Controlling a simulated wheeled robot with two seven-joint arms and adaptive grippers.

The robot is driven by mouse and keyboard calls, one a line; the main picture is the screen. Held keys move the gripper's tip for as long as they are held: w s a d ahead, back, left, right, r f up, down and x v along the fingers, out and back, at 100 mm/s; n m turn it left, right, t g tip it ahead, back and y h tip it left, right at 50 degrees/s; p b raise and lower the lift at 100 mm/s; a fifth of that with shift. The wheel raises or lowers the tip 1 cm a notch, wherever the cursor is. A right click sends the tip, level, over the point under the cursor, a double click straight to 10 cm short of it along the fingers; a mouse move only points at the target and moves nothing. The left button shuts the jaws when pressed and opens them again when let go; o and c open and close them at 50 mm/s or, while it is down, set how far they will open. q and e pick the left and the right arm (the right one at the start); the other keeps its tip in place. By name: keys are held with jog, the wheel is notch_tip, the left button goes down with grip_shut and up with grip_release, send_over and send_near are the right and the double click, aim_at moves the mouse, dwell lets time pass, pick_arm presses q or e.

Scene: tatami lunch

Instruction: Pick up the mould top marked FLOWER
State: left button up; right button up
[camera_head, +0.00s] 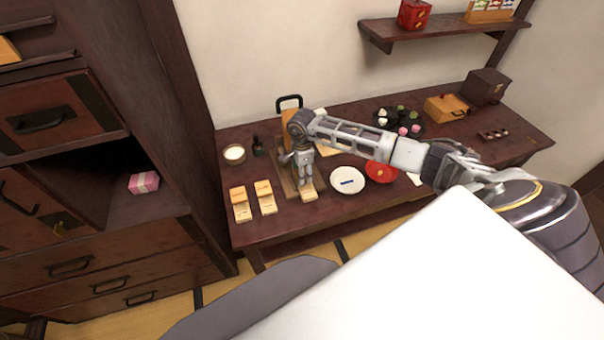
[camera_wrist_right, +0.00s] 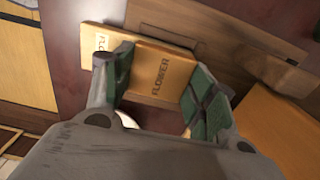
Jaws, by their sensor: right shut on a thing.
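The mould top marked FLOWER (camera_wrist_right: 165,70) is a light wooden block, seen in the right wrist view between the green pads of my right gripper (camera_head: 304,181). The gripper is shut on it by its two sides. A paler wooden piece, its label partly hidden and starting "FLO" (camera_wrist_right: 101,41), lies just beyond it. In the head view a pale mould piece (camera_head: 308,195) shows at the fingertips, and the gripper hides most of the held block. I cannot tell whether the block is lifted off the table. My left gripper is not in view.
Two other mould pairs (camera_head: 241,212) (camera_head: 267,205) lie to the left on the dark table (camera_head: 290,227). A white plate (camera_head: 347,187) and a red plate (camera_head: 380,174) are to the right. A wooden tray (camera_head: 284,183) is close beside the gripper. A white cup (camera_head: 234,154) stands back left.

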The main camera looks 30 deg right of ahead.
notch_tip(320, 180, up, 9)
jog(key=shift+r+b, duration=0.2)
jog(key=shift+b, duration=0.2)
